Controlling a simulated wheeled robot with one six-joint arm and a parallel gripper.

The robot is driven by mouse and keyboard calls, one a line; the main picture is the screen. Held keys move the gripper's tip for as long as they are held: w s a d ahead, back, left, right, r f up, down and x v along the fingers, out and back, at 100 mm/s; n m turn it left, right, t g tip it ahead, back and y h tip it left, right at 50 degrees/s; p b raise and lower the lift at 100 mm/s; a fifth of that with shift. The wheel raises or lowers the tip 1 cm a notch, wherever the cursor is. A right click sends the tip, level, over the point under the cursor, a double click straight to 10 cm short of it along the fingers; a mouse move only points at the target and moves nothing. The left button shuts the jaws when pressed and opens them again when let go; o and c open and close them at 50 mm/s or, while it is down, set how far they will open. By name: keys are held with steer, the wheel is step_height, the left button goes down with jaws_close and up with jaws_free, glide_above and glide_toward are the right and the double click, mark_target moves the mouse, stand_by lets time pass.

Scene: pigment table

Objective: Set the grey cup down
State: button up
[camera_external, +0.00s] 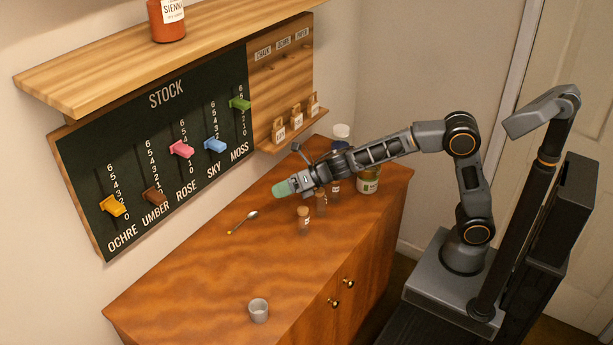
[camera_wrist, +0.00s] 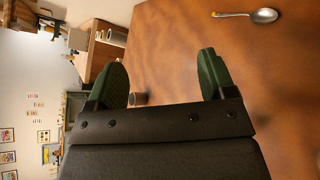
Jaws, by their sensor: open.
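The small grey cup (camera_external: 259,311) stands upright on the wooden cabinet top near its front left edge, clear of other things. My gripper (camera_external: 285,188) is over the cabinet's middle, well behind and above the cup, and not touching it. In the wrist view my gripper (camera_wrist: 160,80) shows two green fingers spread apart with nothing between their tips. A small cylinder, apparently the grey cup (camera_wrist: 138,99), shows far off near the left finger.
A spoon (camera_external: 243,222) lies near my gripper; it also shows in the wrist view (camera_wrist: 250,15). A corked vial (camera_external: 303,219) and a labelled jar (camera_external: 368,180) stand near the arm. The STOCK board (camera_external: 165,130) rises behind. The cabinet top (camera_external: 190,285) left of the cup is bare.

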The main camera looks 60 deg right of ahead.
steer(key=s+d+f+m+h, duration=0.1)
steer(key=s+d+m+h, duration=0.35)
steer(key=d+m, duration=0.7)
steer(key=s+d+m+h, duration=0.3)
steer(key=d+m+h, duration=0.3)
steer(key=d+m, duration=0.5)
steer(key=s+d+f+m+g, duration=0.3)
steer(key=s+m, duration=0.4)
steer(key=s, duration=0.2)
steer(key=s+d+f+m+g, duration=0.3)
steer(key=s+m, duration=0.4)
steer(key=s, duration=0.1)
steer(key=shift+s+d+f+g, duration=0.2)
steer(key=shift+s+f+g, duration=0.05)
steer(key=shift+s+g, duration=0.1)
steer(key=shift+r+y, duration=0.15)
steer(key=shift+y, duration=0.1)
step_height(320, 180, up, 7)
steer(key=p, duration=0.6)
